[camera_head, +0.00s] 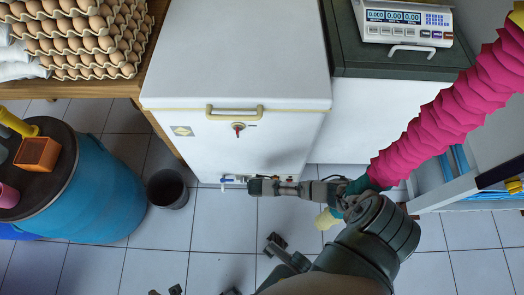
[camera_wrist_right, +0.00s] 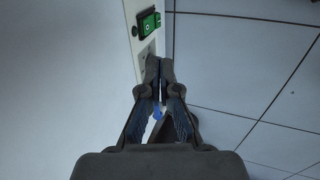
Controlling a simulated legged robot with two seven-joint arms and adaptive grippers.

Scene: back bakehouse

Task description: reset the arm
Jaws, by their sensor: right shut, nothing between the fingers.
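My right arm (camera_head: 375,235) comes in from the lower right of the head view and reaches left, low along the front of a white chest freezer (camera_head: 240,60). My right gripper (camera_head: 240,184) is at its far end, close to the freezer's lower front edge. In the wrist view its two fingers (camera_wrist_right: 160,68) meet at the tips with nothing held. Beside the tips is a pale panel strip (camera_wrist_right: 143,42) with a green switch (camera_wrist_right: 149,22). A small blue part (camera_wrist_right: 158,113) shows between the finger bases.
A blue barrel (camera_head: 85,195) and a dark bin (camera_head: 167,189) stand left. A pink ribbed hose (camera_head: 440,120) runs down at the right, passing near my arm. Egg trays (camera_head: 80,45) sit on a wooden table, upper left. A scale (camera_head: 405,22) is upper right.

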